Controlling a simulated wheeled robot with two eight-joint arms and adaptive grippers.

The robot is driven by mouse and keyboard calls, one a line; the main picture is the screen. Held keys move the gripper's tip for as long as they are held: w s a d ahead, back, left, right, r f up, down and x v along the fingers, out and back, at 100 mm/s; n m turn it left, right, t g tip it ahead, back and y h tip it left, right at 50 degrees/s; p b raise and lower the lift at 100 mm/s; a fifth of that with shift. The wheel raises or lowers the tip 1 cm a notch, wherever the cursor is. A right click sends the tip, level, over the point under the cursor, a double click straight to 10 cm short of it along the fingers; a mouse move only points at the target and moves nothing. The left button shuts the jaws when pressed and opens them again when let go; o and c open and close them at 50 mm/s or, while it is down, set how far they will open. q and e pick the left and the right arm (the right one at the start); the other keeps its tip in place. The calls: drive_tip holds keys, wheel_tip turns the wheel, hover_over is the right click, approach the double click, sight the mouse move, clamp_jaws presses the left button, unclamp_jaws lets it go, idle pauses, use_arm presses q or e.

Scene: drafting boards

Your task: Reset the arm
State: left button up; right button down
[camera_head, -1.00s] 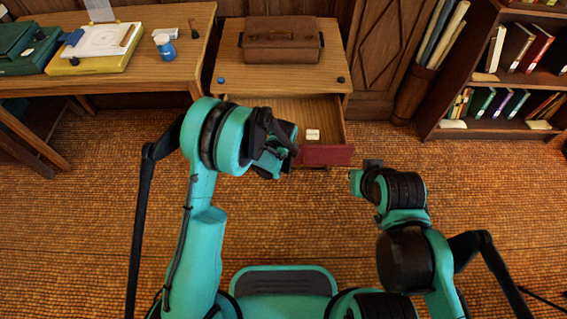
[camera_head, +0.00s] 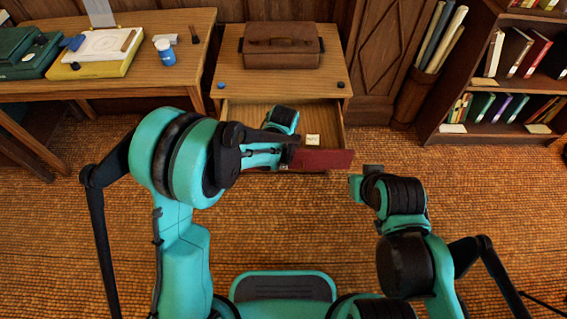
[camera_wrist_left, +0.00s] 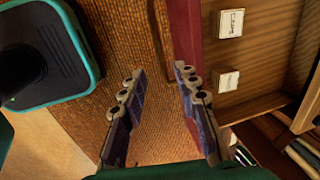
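My left arm reaches to the open drawer under the small desk. In the left wrist view my left gripper (camera_wrist_left: 158,72) is open, with nothing between its fingers. A thin dark bar (camera_wrist_left: 155,40), seemingly the drawer's handle, runs beyond and between the fingertips; I cannot tell the depth gap. The red drawer front (camera_head: 328,159) is just right of the fingers in the wrist view (camera_wrist_left: 186,30). In the head view, the left fingertips are hard to make out. My right gripper (camera_head: 365,176) hangs over the floor right of the drawer; its fingers are unclear.
The drawer holds white labelled blocks (camera_head: 312,139); two show in the wrist view. A brown case (camera_head: 282,50) sits on the small desk (camera_head: 230,85). A long table (camera_head: 120,85) at left holds a blue jar (camera_head: 167,57). A bookcase (camera_head: 480,130) stands at right. Floor nearby is clear.

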use_arm(q)
drive_tip(key=shift+s+r, duration=0.25)
drive_tip(key=shift+r, duration=0.95)
drive_tip(key=s+a+r+n+t, duration=0.1)
drive_tip(key=s+a+r+n, duration=0.3)
drive_tip(key=a+r, duration=0.15)
drive_tip(key=s+a+r+n+t, duration=0.1)
drive_tip(key=s+a+r+n, duration=0.35)
drive_tip(key=r, duration=0.25)
drive_tip(key=s+a+r+n+t, duration=0.2)
drive_tip(key=s+a+n+t, duration=0.1)
drive_tip(key=s+a+n, duration=0.5)
drive_tip(key=shift+s+r+n, duration=0.4)
drive_tip(key=shift+s+n, duration=0.3)
drive_tip(key=shift+n, duration=0.05)
drive_tip(key=shift+a, duration=0.1)
idle(3.9)
